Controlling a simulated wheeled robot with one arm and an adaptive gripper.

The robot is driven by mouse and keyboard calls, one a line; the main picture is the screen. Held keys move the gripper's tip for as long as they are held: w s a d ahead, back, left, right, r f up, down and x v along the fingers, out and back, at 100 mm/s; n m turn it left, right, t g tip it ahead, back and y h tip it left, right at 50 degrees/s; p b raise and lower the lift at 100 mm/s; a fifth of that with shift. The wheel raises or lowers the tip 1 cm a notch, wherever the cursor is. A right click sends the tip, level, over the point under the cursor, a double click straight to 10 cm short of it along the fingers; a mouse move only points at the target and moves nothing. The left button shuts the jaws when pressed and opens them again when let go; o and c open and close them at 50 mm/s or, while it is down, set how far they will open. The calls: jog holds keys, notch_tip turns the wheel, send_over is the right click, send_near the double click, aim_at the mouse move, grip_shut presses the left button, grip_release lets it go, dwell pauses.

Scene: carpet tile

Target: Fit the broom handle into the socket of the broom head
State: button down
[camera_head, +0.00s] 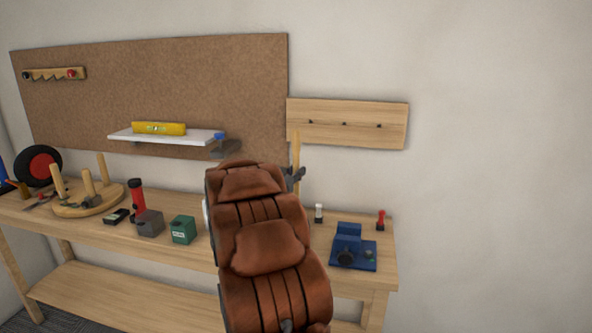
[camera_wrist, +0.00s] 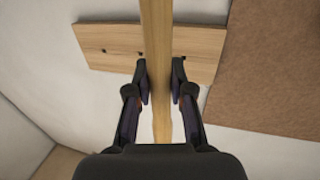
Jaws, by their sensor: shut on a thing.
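The broom handle (camera_wrist: 156,40) is a pale wooden stick. In the wrist view it runs from the top edge down between the fingers of my gripper (camera_wrist: 161,82), which is shut on it. In the head view the handle (camera_head: 296,148) stands nearly upright in front of the wooden peg board, its lower part hidden. My gripper (camera_head: 294,175) shows there only as a small dark part at the handle, mostly hidden behind my brown arm. I cannot make out the broom head or its socket in either view.
A wooden workbench (camera_head: 385,259) stands along the wall. A blue vise (camera_head: 348,242) sits at its right end, near a red-handled tool (camera_head: 381,219). A green box (camera_head: 183,230) and a grey box (camera_head: 149,223) stand left of my arm. A white shelf (camera_head: 200,138) holds a yellow level (camera_head: 158,128).

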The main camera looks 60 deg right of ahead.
aim_at(296, 185)
jog(key=shift+f+b, duration=0.9)
jog(key=shift+f, duration=1.3)
jog(key=shift+r+p, duration=0.1)
jog(key=shift+p, duration=0.85)
jog(key=shift+f+b, duration=1.35)
jog(key=shift+f, duration=1.5)
dwell(0.4)
jog(key=c, duration=1)
grip_release()
jog(key=shift+o, duration=0.2)
jog(key=shift+a, duration=0.1)
jog(key=s+a, duration=0.1)
jog(key=a, duration=1)
jog(key=shift+a, duration=0.4)
